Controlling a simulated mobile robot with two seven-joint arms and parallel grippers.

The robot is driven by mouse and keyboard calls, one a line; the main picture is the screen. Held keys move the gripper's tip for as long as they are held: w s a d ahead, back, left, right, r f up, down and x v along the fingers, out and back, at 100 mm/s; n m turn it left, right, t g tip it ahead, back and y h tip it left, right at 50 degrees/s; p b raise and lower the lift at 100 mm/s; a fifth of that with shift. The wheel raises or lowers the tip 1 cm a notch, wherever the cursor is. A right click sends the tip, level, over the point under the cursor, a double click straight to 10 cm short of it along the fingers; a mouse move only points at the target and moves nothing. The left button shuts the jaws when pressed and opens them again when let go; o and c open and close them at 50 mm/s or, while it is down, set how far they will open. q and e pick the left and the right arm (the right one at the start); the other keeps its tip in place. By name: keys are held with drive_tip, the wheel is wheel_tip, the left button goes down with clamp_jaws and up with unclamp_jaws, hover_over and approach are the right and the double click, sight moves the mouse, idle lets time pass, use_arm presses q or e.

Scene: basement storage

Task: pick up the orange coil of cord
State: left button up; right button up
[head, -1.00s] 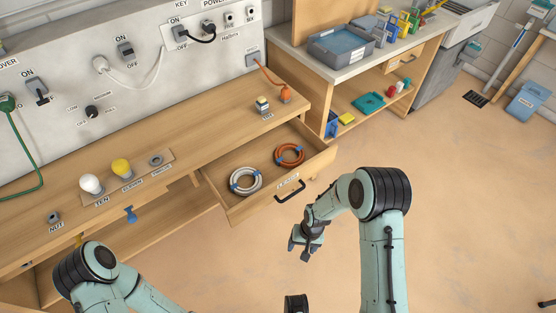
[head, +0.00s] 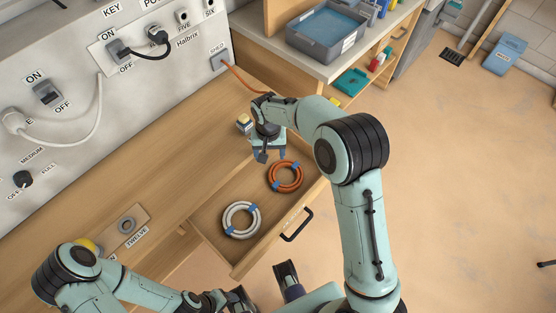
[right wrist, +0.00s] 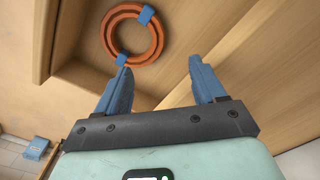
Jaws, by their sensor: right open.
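The orange coil of cord (head: 299,180) lies in the open drawer (head: 213,239), bound with blue bands. A white coil (head: 231,230) lies beside it, nearer the drawer's front left. My right gripper (head: 272,154) is open and empty, just behind the orange coil in the head view. In the right wrist view its two blue fingers (right wrist: 160,65) are spread apart. The orange coil (right wrist: 108,38) shows there beyond the left fingertip, not between the fingers. My left arm enters at the bottom left; its gripper's jaws cannot be made out clearly.
The drawer's black handle (head: 297,226) faces the open floor. A small yellow-topped item (head: 243,121) stands on the bench behind my right gripper. An orange cord (head: 240,78) runs from the wall panel. A grey tray (head: 318,45) sits on the counter at the back.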

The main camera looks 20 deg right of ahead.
hover_over(273, 174)
drive_tip(key=f, duration=0.7)
drive_tip(key=shift+s+a+f+b, duration=0.1)
drive_tip(key=shift+a+f+b, duration=0.2)
drive_tip(key=shift+a+f, duration=0.05)
drive_tip(key=f, duration=0.5)
drive_tip(key=shift+d+f, duration=0.3)
drive_tip(key=c, duration=1.2)
